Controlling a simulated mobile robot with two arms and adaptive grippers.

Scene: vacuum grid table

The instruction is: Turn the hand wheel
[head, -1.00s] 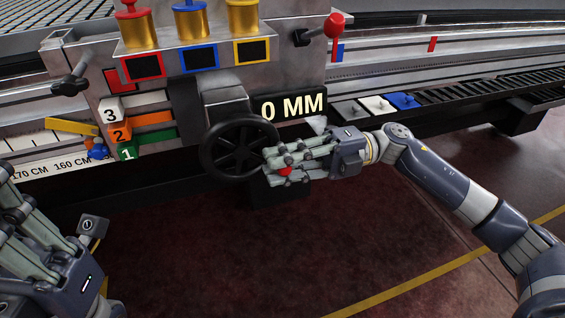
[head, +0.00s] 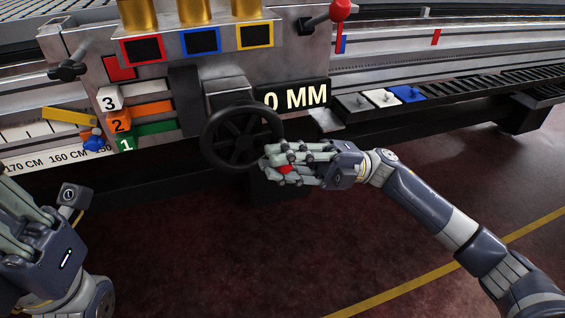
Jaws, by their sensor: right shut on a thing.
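The display (head: 297,96) to the right of the wheel reads 0 MM. My left gripper (head: 24,208) is at the lower left, away from the wheel. Its fingertips are not clear, so I cannot tell if it is open.
Numbered blocks and coloured bars (head: 118,124) are left of the wheel. A black lever (head: 68,70) is at the upper left, and a red-knobbed lever (head: 339,12) is above the display. Blue, white and grey switches (head: 407,94) lie at right. The floor below is clear.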

